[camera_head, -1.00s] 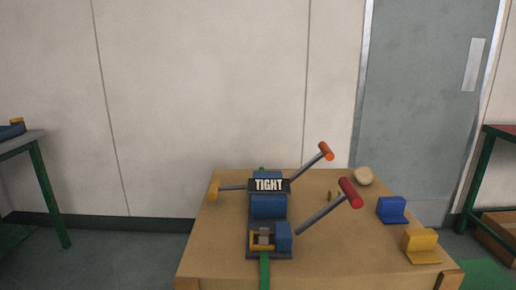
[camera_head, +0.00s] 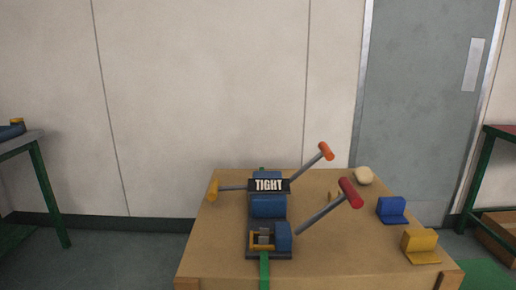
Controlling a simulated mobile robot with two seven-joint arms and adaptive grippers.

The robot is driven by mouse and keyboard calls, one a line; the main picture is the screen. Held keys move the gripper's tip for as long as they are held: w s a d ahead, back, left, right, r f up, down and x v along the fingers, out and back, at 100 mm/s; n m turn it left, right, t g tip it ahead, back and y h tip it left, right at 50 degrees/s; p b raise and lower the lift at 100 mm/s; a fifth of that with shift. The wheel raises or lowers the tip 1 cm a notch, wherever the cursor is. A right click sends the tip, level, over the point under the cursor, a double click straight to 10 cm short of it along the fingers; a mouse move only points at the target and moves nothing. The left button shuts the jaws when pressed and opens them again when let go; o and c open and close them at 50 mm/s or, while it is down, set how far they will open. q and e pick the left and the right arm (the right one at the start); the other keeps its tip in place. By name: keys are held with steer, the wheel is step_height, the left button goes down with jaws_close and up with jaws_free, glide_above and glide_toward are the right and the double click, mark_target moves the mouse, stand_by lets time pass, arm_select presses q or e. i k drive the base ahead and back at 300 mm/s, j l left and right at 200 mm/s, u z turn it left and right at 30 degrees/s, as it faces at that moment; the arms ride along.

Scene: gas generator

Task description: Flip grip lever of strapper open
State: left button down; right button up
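The strapper (camera_head: 268,207) stands on the wooden crate or table (camera_head: 340,255). It is blue and dark grey, with a sign reading TIGHT on top and a green strap (camera_head: 264,272) running out at front and back. Which one is the grip lever is not labelled. Neither of my grippers is in view.
A blue bracket (camera_head: 391,210), a yellow bracket (camera_head: 421,246) and a round beige object (camera_head: 364,175) rest on the right part of the wooden top. Green-legged tables stand at the far left (camera_head: 50,195) and far right (camera_head: 476,180). A grey door (camera_head: 425,110) is behind.

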mark_target(213, 192)
steer(key=k+z, duration=0.1)
steer(key=k, duration=0.55)
steer(key=z, duration=1.45)
steer(key=k+j, duration=0.1)
steer(key=j, duration=0.35)
steer(key=k+j, duration=0.1)
steer(key=j, duration=0.35)
steer(key=k+j, duration=0.1)
steer(key=j, duration=0.35)
steer(key=k+j, duration=0.1)
steer(key=j, duration=0.8)
steer(key=k+j, duration=0.15)
steer(key=j, duration=0.25)
steer(key=k+j, duration=0.1)
steer(key=j, duration=0.35)
steer(key=j+z, duration=0.05)
